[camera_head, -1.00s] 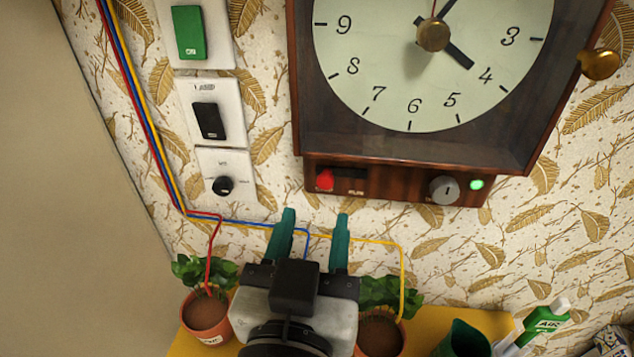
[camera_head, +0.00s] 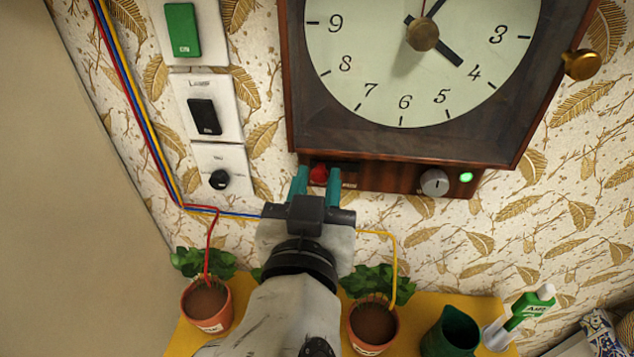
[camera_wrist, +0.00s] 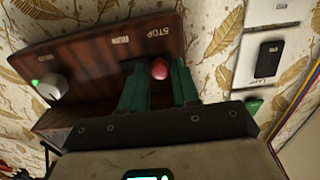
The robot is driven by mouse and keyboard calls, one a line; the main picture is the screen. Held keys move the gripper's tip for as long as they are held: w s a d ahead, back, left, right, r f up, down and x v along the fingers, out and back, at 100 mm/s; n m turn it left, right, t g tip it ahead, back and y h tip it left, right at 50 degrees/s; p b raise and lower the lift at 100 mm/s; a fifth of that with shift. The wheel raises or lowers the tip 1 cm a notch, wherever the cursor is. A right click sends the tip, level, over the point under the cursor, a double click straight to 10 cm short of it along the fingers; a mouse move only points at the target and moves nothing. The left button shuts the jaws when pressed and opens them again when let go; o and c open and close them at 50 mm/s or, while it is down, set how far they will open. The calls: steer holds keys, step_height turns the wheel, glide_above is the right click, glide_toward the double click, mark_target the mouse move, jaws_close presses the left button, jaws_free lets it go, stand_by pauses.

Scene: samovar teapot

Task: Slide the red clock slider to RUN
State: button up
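The red clock slider (camera_head: 319,174) is at the left end of its dark slot in the wooden clock base (camera_head: 395,180). In the wrist view the round red knob (camera_wrist: 160,69) is beside the STOP label (camera_wrist: 158,32). The RUN label (camera_wrist: 119,40) is to its left there, by the dark part of the slot. My gripper (camera_head: 317,179) is open, its two teal fingers one on each side of the knob. The wrist view also shows the knob between the fingers; whether either touches it I cannot tell.
A grey dial (camera_head: 434,182) and a lit green lamp (camera_head: 466,177) are on the base to the right. Wall switches (camera_head: 204,116) and colored wires are on the left. Potted plants (camera_head: 206,304) and a green cup (camera_head: 451,333) stand below on the yellow surface.

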jaws_close()
steer(key=shift+d, duration=2)
steer(key=shift+o, duration=1.8)
jaws_free()
steer(key=shift+d, duration=0.1)
steer(key=shift+s, duration=0.15)
